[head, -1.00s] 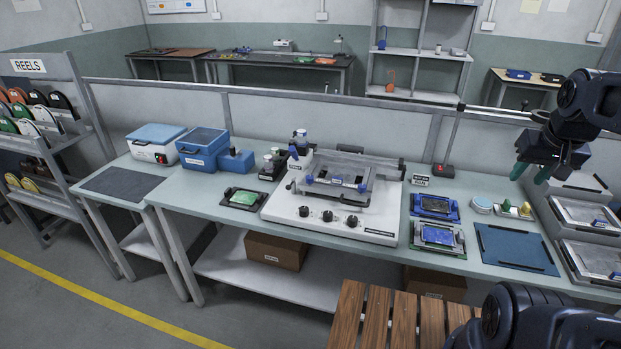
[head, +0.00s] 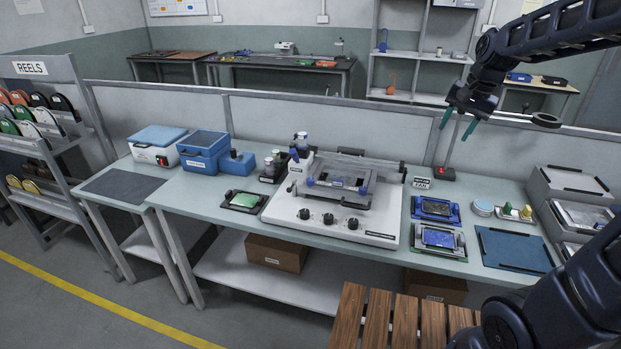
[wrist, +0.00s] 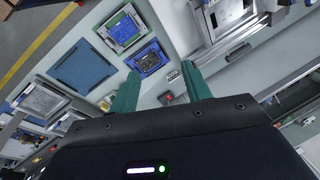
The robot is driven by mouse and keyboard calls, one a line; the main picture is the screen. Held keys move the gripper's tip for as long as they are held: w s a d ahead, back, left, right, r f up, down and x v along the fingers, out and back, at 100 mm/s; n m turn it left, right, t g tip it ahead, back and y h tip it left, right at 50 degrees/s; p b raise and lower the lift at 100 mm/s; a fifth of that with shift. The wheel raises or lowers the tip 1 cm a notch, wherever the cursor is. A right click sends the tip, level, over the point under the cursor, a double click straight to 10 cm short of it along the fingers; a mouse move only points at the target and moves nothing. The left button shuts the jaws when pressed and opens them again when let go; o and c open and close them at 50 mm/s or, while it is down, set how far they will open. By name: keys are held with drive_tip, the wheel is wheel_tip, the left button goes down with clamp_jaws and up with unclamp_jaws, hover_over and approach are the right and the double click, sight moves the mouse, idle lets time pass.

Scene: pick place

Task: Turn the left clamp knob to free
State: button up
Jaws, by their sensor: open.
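The white stencil printer (head: 335,205) stands in the middle of the bench, with a grey frame on top and several black knobs along its front. Blue clamp knobs sit on the frame; the left clamp knob (head: 310,181) is at the frame's front left and the right one (head: 363,190) at its front right. Whether either is tight or free cannot be told. My gripper (head: 458,124) is open and empty, high above the back right of the bench, well apart from the printer. In the wrist view its green fingers (wrist: 161,92) are spread and the printer (wrist: 225,30) is partly cut off.
A red-button box (head: 444,173) with a thin post stands near the back partition. Blue boxes (head: 203,152) and small bottles stand left of the printer.

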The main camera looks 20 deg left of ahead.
drive_tip(key=w+a+f+m+g, duration=0.1)
drive_tip(key=w+a+f, duration=0.15)
drive_tip(key=a, duration=0.25)
drive_tip(key=w+a+f+m, duration=0.1)
drive_tip(key=w+a, duration=0.2)
drive_tip(key=a, duration=0.3)
drive_tip(key=m+h, duration=0.2)
drive_tip(key=m, duration=0.1)
hover_over(311, 179)
wheel_tip(311, 179, down, 14)
drive_tip(key=shift+g, duration=0.4)
wheel_tip(311, 179, down, 10)
drive_tip(key=shift+s+f, duration=0.1)
drive_tip(key=shift+f, duration=0.1)
drive_tip(key=shift+c, duration=0.5)
drive_tip(key=c, duration=0.9)
